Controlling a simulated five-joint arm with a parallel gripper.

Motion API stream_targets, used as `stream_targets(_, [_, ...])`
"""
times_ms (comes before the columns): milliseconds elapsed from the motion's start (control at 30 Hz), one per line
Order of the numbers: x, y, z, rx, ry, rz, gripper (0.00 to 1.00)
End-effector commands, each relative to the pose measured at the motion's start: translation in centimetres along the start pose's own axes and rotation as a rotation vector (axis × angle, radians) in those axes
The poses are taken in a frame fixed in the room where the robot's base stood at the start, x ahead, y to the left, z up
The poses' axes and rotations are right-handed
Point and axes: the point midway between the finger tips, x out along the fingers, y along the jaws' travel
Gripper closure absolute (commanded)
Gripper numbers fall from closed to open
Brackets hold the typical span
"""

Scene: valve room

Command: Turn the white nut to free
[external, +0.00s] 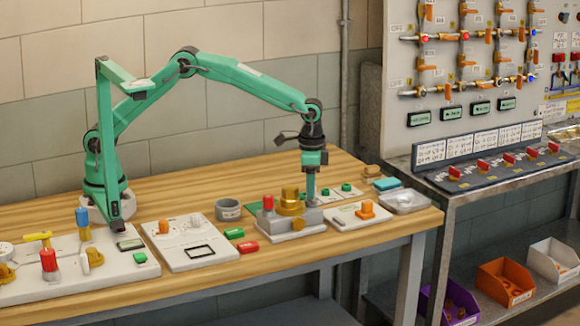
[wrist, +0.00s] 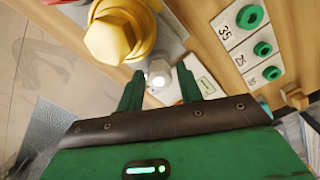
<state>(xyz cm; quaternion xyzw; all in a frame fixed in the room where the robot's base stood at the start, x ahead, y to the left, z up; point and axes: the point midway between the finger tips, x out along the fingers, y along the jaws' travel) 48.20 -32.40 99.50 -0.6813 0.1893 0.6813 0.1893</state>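The white nut (wrist: 158,72) is a small pale round piece beside a large brass hex fitting (wrist: 108,40). In the wrist view it shows between my gripper's two green fingertips (wrist: 160,78), with gaps on both sides. The fingers are apart and hold nothing; I cannot tell whether they are level with the nut or above it. In the external view my gripper (external: 311,190) points down at the right end of the grey valve block (external: 290,226). The brass fitting (external: 291,201) stands on this block. The nut is not distinguishable there, probably hidden by the fingers.
A red knob (external: 268,202) stands at the block's left. A white plate with an orange knob (external: 366,208) lies close to its right. A strip with green rings (wrist: 250,16) lies behind. A grey cup (external: 228,209) and red and green blocks are to the left.

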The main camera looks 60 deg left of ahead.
Motion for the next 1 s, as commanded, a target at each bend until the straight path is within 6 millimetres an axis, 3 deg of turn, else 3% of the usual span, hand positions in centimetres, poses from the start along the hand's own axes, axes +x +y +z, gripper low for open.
stream_targets(367, [-0.7, 0.1, -0.1, 0.002, 0.002, 0.000, 0.64])
stream_targets(1000, [-7.5, 0.0, 0.0, 0.001, 0.002, 0.000, 0.64])
